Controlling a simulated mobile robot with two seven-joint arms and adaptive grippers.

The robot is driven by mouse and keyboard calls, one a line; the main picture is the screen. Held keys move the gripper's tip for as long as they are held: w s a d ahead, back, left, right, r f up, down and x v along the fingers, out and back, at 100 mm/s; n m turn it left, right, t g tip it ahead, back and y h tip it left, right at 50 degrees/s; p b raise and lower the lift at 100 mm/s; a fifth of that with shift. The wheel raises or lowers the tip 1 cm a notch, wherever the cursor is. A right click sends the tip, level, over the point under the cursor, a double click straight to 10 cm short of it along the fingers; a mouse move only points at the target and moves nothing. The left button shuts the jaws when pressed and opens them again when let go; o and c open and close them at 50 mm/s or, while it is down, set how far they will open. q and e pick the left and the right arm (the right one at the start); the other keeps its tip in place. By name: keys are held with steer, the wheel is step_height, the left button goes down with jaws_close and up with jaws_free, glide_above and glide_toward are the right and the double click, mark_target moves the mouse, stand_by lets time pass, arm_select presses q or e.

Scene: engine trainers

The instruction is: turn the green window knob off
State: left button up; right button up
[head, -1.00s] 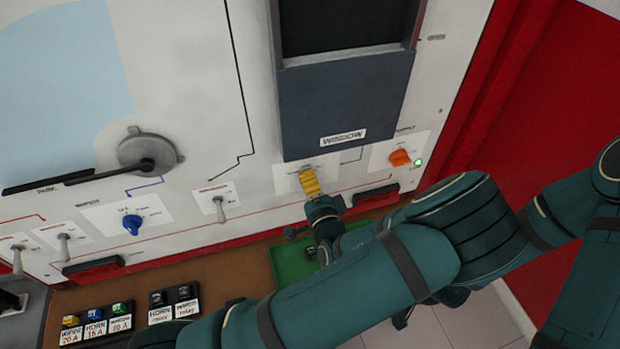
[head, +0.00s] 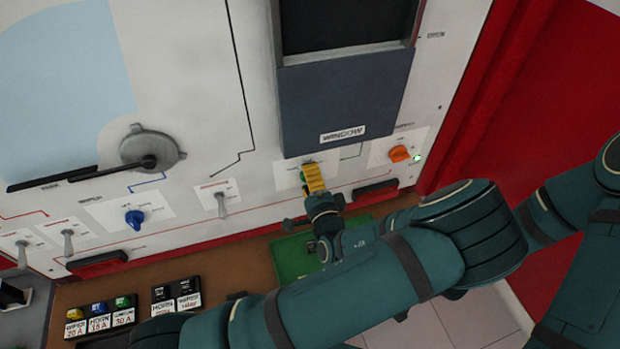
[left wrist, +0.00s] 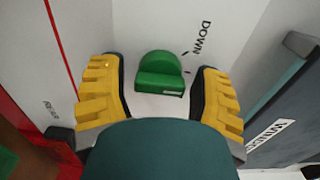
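The green window knob (left wrist: 160,75) is on the white panel, between the two yellow fingers of my left gripper in the left wrist view. The fingers are spread, with a visible gap on each side of the knob. The word DOWN is printed beside it. In the head view my left gripper (head: 314,178) is at the panel below the WINDOW label, and only a green sliver of the knob (head: 303,176) shows left of the fingers. My right gripper is not in view.
An orange supply knob (head: 399,154) with a lit green lamp is to the right. A blue wiper knob (head: 134,219) and several toggle switches are to the left. The dark window panel (head: 345,100) is above. A green tray (head: 288,262) and labelled fuses and relays lie on the ledge below.

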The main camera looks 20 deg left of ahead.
arm_select(q)
steer(key=shift+o, duration=0.3)
steer(key=v, duration=0.7)
steer(key=shift+s+d, duration=0.15)
steer(key=shift+s, duration=0.05)
stand_by(0.4)
